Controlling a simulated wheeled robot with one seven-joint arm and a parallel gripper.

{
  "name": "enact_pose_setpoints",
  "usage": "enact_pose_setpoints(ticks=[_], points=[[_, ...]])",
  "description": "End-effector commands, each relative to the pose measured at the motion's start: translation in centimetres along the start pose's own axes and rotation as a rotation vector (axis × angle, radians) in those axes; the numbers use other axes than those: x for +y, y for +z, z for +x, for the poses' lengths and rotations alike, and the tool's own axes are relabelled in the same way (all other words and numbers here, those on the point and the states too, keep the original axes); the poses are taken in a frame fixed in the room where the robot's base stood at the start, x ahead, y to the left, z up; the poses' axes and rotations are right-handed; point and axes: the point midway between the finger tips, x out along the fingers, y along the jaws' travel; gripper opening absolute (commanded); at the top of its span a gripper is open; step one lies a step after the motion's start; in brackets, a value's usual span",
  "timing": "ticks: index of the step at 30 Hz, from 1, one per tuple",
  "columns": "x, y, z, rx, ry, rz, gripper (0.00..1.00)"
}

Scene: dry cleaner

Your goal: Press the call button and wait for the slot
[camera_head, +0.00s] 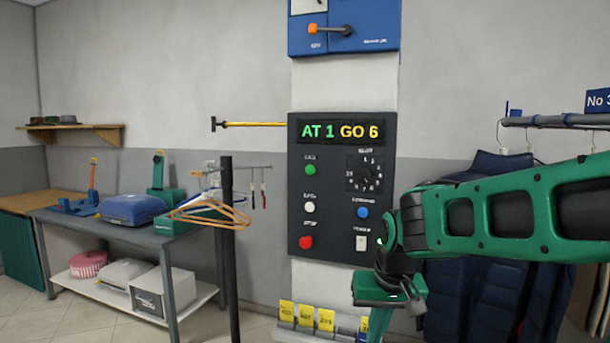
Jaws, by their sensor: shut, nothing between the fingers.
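A dark control panel (338,230) is mounted on the pale column. Its lit display (340,131) reads "AT 1" in green and "GO 6" in yellow. Below are a green button (310,169), a white button (309,207), a red button (305,242) and a blue button (362,213). The button labels are too small to read, so I cannot tell which is the call button. My gripper (412,303) is shut and empty, low beside the panel's lower right corner, appearing apart from the buttons.
A blue box with an orange-knobbed lever (330,29) is above the panel. Yellow tags (326,319) stand on a low ledge below. Wooden hangers (210,213) hang by a dark post at left. Dark garments (490,290) hang behind my arm from a rail (555,120).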

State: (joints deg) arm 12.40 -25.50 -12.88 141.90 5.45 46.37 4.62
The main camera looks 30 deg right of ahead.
Motion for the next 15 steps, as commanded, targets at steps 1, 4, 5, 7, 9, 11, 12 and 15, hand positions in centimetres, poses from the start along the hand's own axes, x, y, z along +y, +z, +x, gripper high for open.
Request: enact_pose_setpoints(ticks=[1, 4, 5, 7, 9, 11, 12, 15], points=[[-0.9, -2.6, -0.2, 0.063, -0.019, 0.007, 0.00], [-3.1, -7.7, -1.2, 0.197, -0.071, 0.026, 0.00], [-3.7, -9.1, -1.6, 0.236, -0.088, 0.034, 0.00], [-5.3, -12.5, -2.6, 0.327, -0.132, 0.049, 0.00], [-7.0, -15.8, -3.9, 0.415, -0.181, 0.065, 0.00], [-8.5, -18.5, -5.1, 0.489, -0.227, 0.079, 0.00], [-9.5, -20.2, -6.1, 0.539, -0.261, 0.089, 0.00], [-12.1, -24.3, -8.7, 0.657, -0.351, 0.116, 0.00]])
